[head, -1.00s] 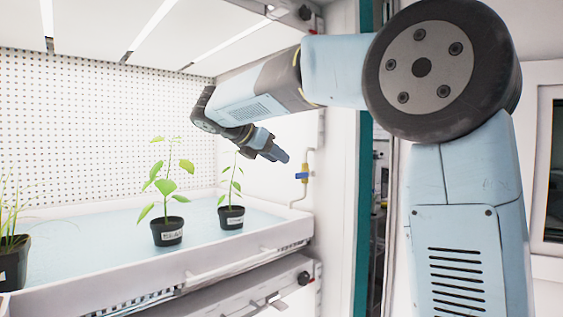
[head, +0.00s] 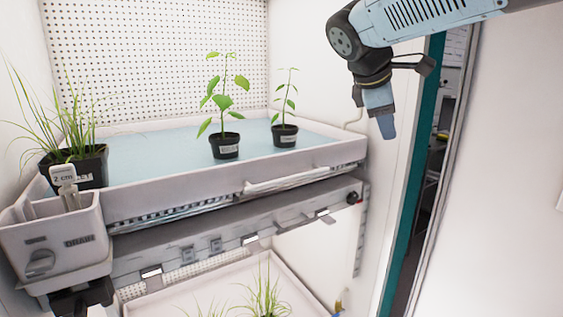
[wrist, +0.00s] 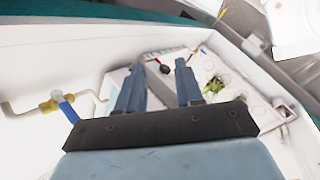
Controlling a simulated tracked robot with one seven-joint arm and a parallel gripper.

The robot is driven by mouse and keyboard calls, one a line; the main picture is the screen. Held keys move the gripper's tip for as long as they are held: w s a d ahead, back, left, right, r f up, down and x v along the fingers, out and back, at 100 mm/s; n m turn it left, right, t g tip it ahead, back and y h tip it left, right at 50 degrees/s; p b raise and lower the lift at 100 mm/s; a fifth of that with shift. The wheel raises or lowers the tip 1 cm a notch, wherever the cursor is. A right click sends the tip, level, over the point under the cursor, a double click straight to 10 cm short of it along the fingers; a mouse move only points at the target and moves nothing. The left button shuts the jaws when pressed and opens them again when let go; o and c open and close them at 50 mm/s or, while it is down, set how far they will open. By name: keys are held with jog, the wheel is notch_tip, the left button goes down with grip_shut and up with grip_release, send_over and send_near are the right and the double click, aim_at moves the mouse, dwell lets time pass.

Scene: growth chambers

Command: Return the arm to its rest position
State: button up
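My gripper (head: 386,122) hangs at the upper right in the head view, with its fingers pointing down. It is in front of the chamber's right wall, to the right of the tray and clear of the plants. In the wrist view my gripper (wrist: 160,85) shows two blue fingers spread apart with a gap between them, and nothing is held. My arm runs from the gripper to the top right edge of the head view.
The upper tray (head: 330,152) holds two leafy potted plants (head: 227,146) (head: 285,136) and a grassy pot (head: 92,170). A drain box (head: 80,240) is at the front left. A lower tray (head: 175,300) holds more grass. A valve pipe (wrist: 50,103) is on the wall at left in the wrist view.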

jog(key=s+d+f+m+t+y, duration=0.1)
jog(key=s+f+m+y, duration=0.4)
jog(key=s+f+m, duration=0.8)
jog(key=shift+s+d+f+m+y, duration=0.25)
jog(key=shift+s+m, duration=0.35)
jog(key=shift+s, duration=0.85)
jog(key=shift+r, duration=0.1)
